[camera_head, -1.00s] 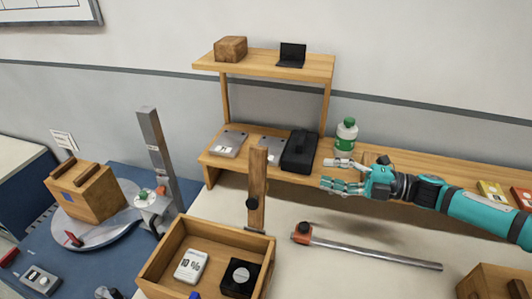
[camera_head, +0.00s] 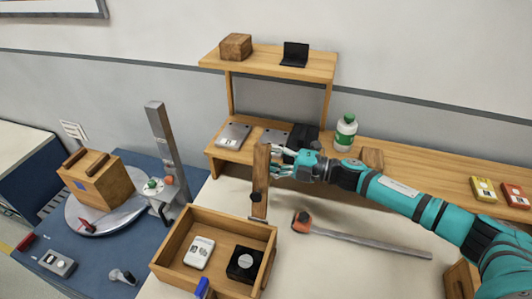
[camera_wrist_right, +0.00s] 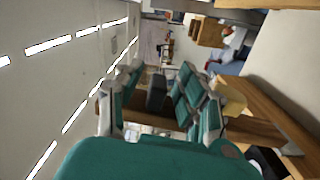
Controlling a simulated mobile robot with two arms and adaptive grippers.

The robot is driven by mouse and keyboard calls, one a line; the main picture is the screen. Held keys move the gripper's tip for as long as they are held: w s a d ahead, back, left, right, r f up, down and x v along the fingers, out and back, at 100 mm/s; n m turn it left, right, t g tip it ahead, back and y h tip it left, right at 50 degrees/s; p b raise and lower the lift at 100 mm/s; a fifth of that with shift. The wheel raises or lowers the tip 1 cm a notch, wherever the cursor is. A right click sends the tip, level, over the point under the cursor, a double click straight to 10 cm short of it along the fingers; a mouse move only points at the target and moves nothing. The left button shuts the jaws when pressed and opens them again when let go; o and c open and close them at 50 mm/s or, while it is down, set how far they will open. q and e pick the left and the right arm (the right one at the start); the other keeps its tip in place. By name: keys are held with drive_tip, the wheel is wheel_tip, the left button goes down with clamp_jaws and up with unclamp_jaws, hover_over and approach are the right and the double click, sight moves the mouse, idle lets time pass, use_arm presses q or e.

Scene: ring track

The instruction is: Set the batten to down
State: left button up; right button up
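The batten (camera_head: 261,180) is a wooden bar standing upright behind the open wooden box, with a black knob (camera_head: 256,197) on its lower part. My right gripper (camera_head: 277,162) is just right of the batten's upper end in the head view; whether it touches the batten I cannot tell. In the right wrist view the fingers of this gripper (camera_wrist_right: 160,100) are spread apart, and I see no firm hold on anything. My left gripper is out of view.
The open box (camera_head: 214,218) holds a white card-like item and a black block. A metal bar with an orange end (camera_head: 360,237) lies on the table at right. A wooden shelf (camera_head: 268,62), a green-capped bottle (camera_head: 345,133) and a turntable with a wooden crate (camera_head: 95,190) stand around.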

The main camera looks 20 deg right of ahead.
drive_tip(key=shift+a, duration=0.1)
clamp_jaws()
idle(0.5)
